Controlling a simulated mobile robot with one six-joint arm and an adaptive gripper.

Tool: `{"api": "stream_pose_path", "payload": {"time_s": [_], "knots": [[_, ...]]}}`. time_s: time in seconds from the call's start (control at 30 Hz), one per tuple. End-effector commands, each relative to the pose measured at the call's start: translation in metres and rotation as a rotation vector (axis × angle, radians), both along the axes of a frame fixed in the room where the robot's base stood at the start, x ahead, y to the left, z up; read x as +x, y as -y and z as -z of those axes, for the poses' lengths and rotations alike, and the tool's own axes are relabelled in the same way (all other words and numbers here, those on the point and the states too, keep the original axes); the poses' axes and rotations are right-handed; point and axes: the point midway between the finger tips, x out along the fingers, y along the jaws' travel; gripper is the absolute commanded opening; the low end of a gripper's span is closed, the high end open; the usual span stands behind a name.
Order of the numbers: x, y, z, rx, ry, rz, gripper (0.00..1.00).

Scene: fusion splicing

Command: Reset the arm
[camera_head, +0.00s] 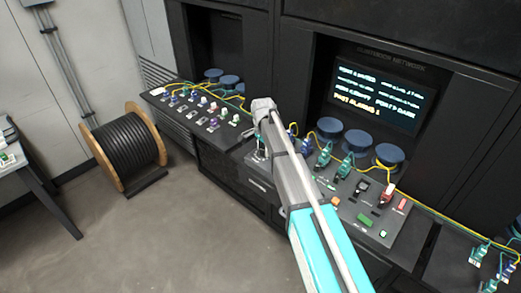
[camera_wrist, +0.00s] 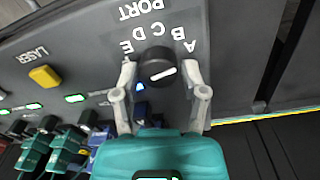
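In the wrist view, a round black knob (camera_wrist: 158,68) with a white pointer mark sits on a dark panel under the word PORT, with letters A to E around it. The mark points to the picture's right, roughly towards the A and B side. My gripper (camera_wrist: 158,80) has one grey finger on each side of the knob, with small gaps visible, so it looks open around it. Whether a finger touches the knob is hard to tell. In the head view my arm (camera_head: 325,235) reaches over the console, and its wrist hides much of the gripper.
A yellow LASER button (camera_wrist: 45,76) and green plugs (camera_wrist: 68,143) lie near the knob. The console (camera_head: 350,215) also carries blue spools (camera_head: 389,154), yellow cables and a lit screen (camera_head: 372,97). A cable reel (camera_head: 126,145) stands on the open floor (camera_head: 140,240).

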Motion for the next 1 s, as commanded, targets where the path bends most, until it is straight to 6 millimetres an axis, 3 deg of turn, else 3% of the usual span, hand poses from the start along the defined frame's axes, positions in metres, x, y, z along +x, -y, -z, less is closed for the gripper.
{"api": "stream_pose_path", "payload": {"time_s": [0.03, 0.1, 0.67, 1.0], "knots": [[0.000, 0.000, 0.000, 0.000, 0.000, -0.001, 0.73], [0.000, 0.000, 0.000, 0.000, 0.000, -0.001, 0.83], [-0.001, 0.000, -0.001, 0.000, -0.001, -0.002, 0.83], [-0.001, 0.000, -0.028, 0.000, -0.001, -0.002, 0.83]]}}
